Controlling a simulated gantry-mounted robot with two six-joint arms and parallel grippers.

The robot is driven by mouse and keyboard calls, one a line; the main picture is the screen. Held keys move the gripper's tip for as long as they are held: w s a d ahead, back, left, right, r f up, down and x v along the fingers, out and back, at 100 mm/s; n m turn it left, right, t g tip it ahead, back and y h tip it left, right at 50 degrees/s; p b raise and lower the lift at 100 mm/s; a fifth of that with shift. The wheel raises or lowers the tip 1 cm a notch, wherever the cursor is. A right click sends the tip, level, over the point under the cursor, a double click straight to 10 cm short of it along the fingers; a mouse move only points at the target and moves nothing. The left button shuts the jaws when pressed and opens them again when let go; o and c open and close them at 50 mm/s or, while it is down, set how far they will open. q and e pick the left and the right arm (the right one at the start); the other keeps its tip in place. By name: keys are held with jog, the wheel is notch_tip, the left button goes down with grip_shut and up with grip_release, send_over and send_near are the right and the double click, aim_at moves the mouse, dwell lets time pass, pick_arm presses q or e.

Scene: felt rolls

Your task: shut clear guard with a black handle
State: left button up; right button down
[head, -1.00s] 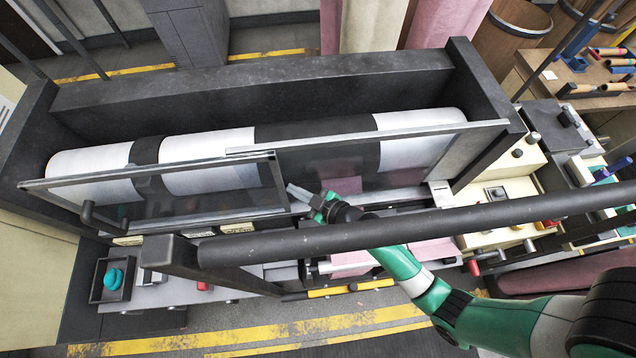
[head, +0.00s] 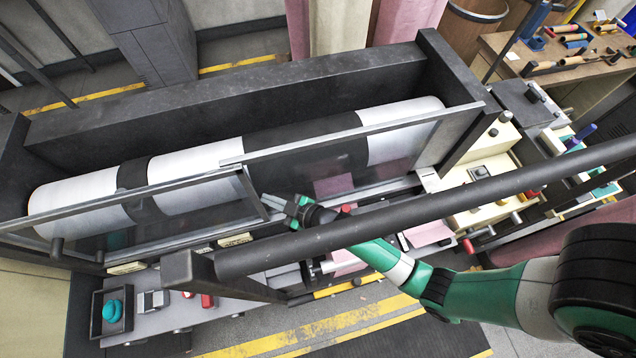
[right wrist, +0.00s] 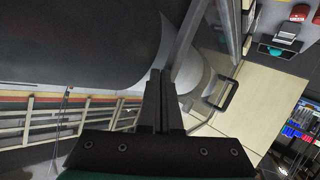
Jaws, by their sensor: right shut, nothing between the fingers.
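The clear guard (head: 200,212), a see-through panel in a grey metal frame, is at the left front of the machine, before the rollers. Its black handle (head: 57,248) is near its left end; in the right wrist view the black handle (right wrist: 229,95) is to the right of the fingers. My right gripper (head: 283,203) is shut and empty by the guard's right end, well away from the handle. In the right wrist view its fingertips (right wrist: 158,78) are together; I cannot tell whether they touch the frame. My left gripper is not in view.
A second clear panel (head: 400,150) covers the right part of the white and black rollers (head: 300,140). A thick dark bar (head: 400,215) crosses in front of my right arm. A teal button (head: 112,310) is at the lower left. A tool bench (head: 515,65) stands at upper right.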

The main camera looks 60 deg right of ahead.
jog(key=shift+w+a, duration=0.1)
jog(key=shift+a, duration=0.05)
jog(key=shift+w+a, duration=0.25)
jog(key=shift+w, duration=0.05)
jog(key=s+d, duration=0.1)
jog(key=s+d+b, duration=0.1)
jog(key=d, duration=0.1)
jog(key=shift+s+f, duration=0.15)
jog(key=shift+s, duration=0.2)
jog(key=shift+s+d, duration=0.3)
jog(key=shift+s, duration=0.05)
dwell(0.4)
